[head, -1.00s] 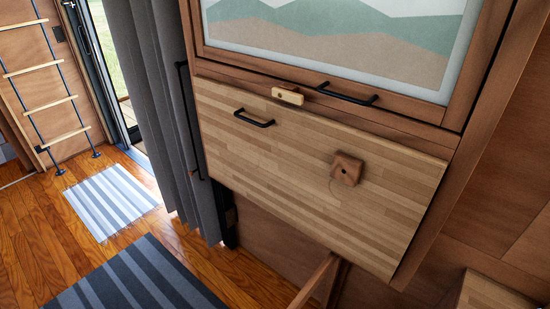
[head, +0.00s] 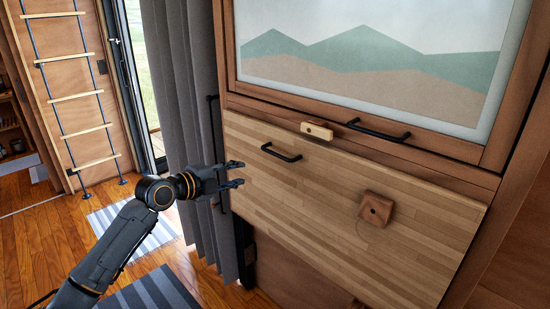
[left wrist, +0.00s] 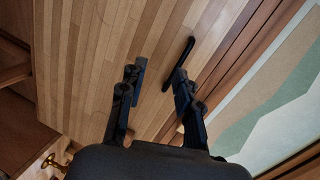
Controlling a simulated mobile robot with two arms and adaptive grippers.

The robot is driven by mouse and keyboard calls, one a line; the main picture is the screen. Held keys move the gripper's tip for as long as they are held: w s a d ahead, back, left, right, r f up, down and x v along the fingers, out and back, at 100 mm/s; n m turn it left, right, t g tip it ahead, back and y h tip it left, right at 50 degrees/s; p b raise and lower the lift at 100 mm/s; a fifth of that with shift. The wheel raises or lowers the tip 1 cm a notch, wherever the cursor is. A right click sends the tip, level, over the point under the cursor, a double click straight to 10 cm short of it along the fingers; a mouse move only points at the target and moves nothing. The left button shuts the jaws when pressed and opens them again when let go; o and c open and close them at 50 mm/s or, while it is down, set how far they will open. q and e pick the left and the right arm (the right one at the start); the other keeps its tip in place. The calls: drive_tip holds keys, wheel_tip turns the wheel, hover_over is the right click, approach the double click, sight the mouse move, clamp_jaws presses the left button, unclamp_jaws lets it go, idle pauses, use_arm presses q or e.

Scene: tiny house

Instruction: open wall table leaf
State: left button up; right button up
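The wall table leaf (head: 330,215) is a striped light-wood panel lying folded flat against the wall below the framed picture. A black bar handle (head: 281,152) sits near its upper left edge; it also shows in the left wrist view (left wrist: 207,65). A small light wooden latch block (head: 316,131) is on the frame just above the leaf. My left gripper (head: 238,174) is open and empty, left of the handle and apart from it. In the left wrist view its two fingers (left wrist: 158,80) point at the leaf, with the handle beyond the right finger. My right gripper is not seen.
A second black handle (head: 376,131) is on the picture frame above. A brown wooden block (head: 376,209) sticks out from the leaf. A grey curtain (head: 192,90) hangs just behind my left arm. A ladder (head: 80,100) and striped rugs (head: 150,290) are at left.

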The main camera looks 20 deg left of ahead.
sight(274, 155)
use_arm(q)
wheel_tip(274, 155, up, 5)
drive_tip(key=d+m+h, duration=0.1)
drive_tip(key=d+m, duration=0.1)
drive_tip(key=p+x, duration=0.5)
drive_tip(key=x, duration=0.6)
drive_tip(key=shift+w+d+f, duration=0.1)
drive_tip(key=shift+w+f, duration=0.05)
drive_tip(key=shift+w+d+f, duration=0.25)
drive_tip(key=shift+w+f, duration=0.05)
drive_tip(key=shift+w, duration=0.35)
clamp_jaws()
